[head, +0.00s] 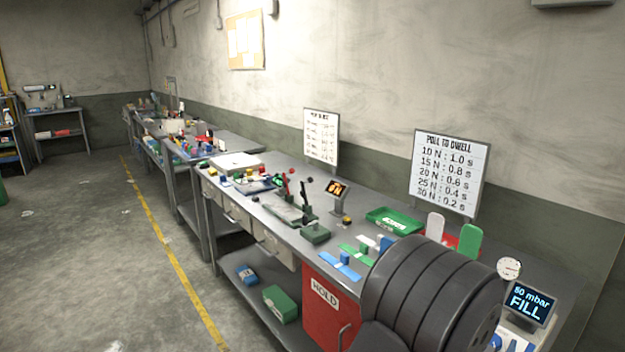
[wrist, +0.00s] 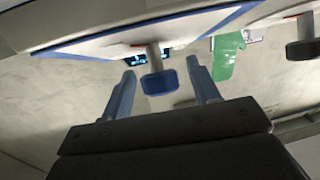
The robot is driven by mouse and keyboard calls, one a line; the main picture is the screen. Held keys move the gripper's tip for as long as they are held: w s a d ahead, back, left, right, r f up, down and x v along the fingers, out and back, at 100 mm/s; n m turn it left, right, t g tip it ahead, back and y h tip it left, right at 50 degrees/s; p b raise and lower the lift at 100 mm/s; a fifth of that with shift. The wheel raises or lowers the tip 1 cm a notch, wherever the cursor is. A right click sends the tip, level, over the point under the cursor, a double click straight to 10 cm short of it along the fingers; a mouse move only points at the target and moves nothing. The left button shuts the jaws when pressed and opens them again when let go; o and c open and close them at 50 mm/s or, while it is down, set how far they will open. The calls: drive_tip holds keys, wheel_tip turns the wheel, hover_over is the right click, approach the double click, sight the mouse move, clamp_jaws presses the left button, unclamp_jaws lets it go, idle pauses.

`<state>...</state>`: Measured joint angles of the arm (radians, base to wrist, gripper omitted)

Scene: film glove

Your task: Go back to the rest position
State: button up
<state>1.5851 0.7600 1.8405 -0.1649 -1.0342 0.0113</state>
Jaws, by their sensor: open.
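My gripper (wrist: 160,66) shows in the wrist view with its two blue-grey fingers spread apart. A small dark blue pad (wrist: 159,84) on a grey stem appears between the fingers; I see no finger touching it. The gap holds nothing that I can make out as gripped. In the head view I cannot make out my fingers clearly; a large black ribbed shape covers the near right of the bench. The workbench (head: 236,204) runs along the wall.
A display reading 50 mbar FILL (head: 528,303) and a round gauge (head: 509,268) stand at the bench's right end. The floor at left is open.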

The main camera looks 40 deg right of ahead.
drive_tip(key=s+a, duration=0.2)
drive_tip(key=a, duration=1.3)
drive_tip(key=w+d+r+n+t+y, duration=0.2)
drive_tip(key=w+d+n, duration=0.3)
drive_tip(key=w+d, duration=0.1)
drive_tip(key=w+d+r+n+t+y, duration=0.2)
drive_tip(key=w+d+r+n+y, duration=0.1)
drive_tip(key=w+d, duration=0.3)
drive_tip(key=shift+w+d+n+y, duration=0.35)
drive_tip(key=shift+w+n, duration=0.55)
drive_tip(key=shift+w, duration=0.5)
